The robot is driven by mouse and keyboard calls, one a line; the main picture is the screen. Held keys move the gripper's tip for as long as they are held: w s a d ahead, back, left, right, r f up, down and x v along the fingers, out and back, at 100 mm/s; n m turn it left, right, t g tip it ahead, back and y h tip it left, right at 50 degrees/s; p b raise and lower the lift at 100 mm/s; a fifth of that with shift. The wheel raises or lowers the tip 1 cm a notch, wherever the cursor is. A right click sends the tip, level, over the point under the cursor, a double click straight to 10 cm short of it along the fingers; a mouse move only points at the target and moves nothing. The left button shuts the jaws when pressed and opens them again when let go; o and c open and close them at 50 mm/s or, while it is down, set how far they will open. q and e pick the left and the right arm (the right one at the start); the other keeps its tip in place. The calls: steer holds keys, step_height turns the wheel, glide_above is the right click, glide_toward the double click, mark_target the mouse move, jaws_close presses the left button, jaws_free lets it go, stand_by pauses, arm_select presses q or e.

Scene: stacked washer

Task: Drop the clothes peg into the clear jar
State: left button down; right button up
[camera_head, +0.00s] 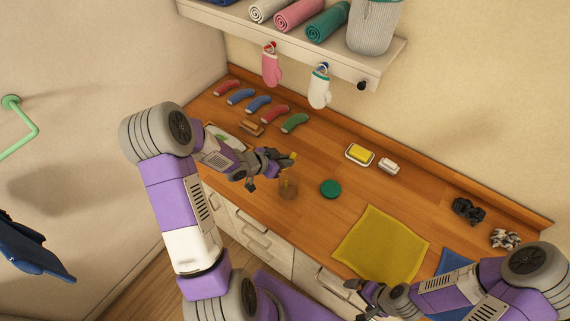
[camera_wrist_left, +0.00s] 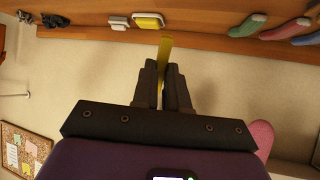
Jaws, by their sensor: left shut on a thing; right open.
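My left gripper (camera_head: 283,160) is shut on a yellow clothes peg (camera_head: 293,156). In the left wrist view the peg (camera_wrist_left: 165,47) sticks out beyond the fingertips (camera_wrist_left: 164,80). The clear jar (camera_head: 289,192) stands on the wooden counter, just below the gripper in the head view. It looks open at the top, and something yellowish shows in it. The peg is above and apart from the jar. A round green lid (camera_head: 330,189) lies to the right of the jar. My right gripper (camera_head: 362,293) is open and empty near the counter's front edge.
A yellow cloth (camera_head: 382,246) lies on the counter at right. A yellow block in a dish (camera_head: 359,154) and a white item (camera_head: 389,166) sit at the back. Several socks (camera_head: 258,104) line the back left.

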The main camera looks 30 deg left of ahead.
arm_select(q)
steer(key=b, duration=0.7)
glide_above(285, 173)
steer(key=s+d, duration=0.2)
steer(key=s, duration=0.2)
step_height(285, 173, down, 8)
steer(key=r, duration=0.1)
arm_select(e)
step_height(285, 173, down, 7)
steer(key=shift+f, duration=0.15)
arm_select(q)
steer(key=shift+w+f, duration=0.2)
steer(key=shift+w, duration=0.05)
steer(key=c, duration=1.1)
jaws_free()
arm_select(e)
steer(key=shift+r+p, duration=0.8)
steer(key=shift+r, duration=0.05)
arm_select(q)
steer(key=v, duration=0.7)
steer(key=shift+s+a+r, duration=0.1)
steer(key=shift+s+r, duration=0.1)
